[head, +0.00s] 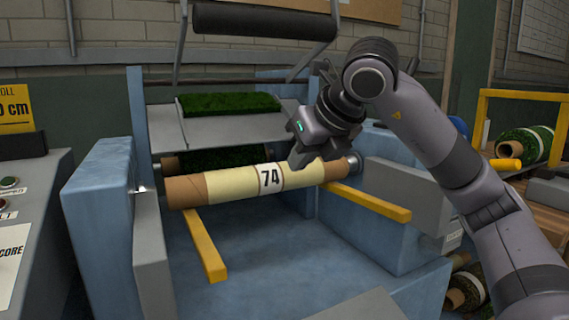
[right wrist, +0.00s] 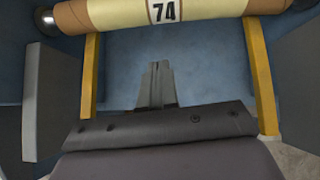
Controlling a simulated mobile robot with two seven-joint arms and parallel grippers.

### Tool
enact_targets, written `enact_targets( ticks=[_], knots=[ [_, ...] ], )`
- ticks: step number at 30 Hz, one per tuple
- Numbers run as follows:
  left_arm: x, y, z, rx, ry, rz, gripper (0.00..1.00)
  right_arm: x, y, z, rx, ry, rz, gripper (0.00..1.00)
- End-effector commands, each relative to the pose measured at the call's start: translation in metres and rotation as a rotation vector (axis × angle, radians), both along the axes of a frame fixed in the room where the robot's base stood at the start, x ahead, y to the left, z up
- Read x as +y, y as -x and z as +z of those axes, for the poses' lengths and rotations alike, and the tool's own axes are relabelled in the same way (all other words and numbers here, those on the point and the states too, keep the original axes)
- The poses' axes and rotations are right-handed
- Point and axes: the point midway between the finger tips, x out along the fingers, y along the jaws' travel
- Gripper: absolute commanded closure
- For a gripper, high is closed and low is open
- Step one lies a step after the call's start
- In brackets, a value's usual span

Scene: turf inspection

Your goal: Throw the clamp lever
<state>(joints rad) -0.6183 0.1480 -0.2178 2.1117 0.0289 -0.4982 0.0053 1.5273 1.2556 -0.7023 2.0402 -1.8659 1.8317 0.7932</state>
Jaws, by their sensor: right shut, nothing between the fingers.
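No part is clearly marked as the clamp lever. A black padded bar (head: 262,22) on a grey metal frame hangs over the blue machine at the top of the head view; I cannot tell if it is the lever. A cardboard roll (head: 222,187) with a cream wrap and label 74 lies across the machine, and it also shows in the right wrist view (right wrist: 115,14). My right gripper (head: 298,162) is shut and empty, close to the roll in the head view; its fingers (right wrist: 157,68) are together in the right wrist view. My left gripper is out of view.
Yellow bars (head: 205,246) (head: 368,203) stick out below the roll. Green turf (head: 230,104) lies on a grey plate behind it. A control panel (head: 12,200) with buttons stands at the left. Turf rolls (head: 525,145) are at the right. The blue bed is clear.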

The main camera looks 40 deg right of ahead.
Motion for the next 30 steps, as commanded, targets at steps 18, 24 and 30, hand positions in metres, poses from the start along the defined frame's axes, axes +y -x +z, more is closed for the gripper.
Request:
enact_targets(
  ticks=[18,24,30],
  knots=[
    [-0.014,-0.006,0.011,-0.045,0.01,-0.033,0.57,-0.018,-0.086,-0.061,0.001,-0.001,0.001,1.0],
    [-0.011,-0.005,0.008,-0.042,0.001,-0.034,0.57,-0.021,-0.097,-0.061,0.0,0.001,0.002,1.0],
    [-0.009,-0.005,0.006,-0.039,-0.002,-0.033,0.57,-0.021,-0.099,-0.062,0.0,0.001,0.001,1.0]
  ],
)
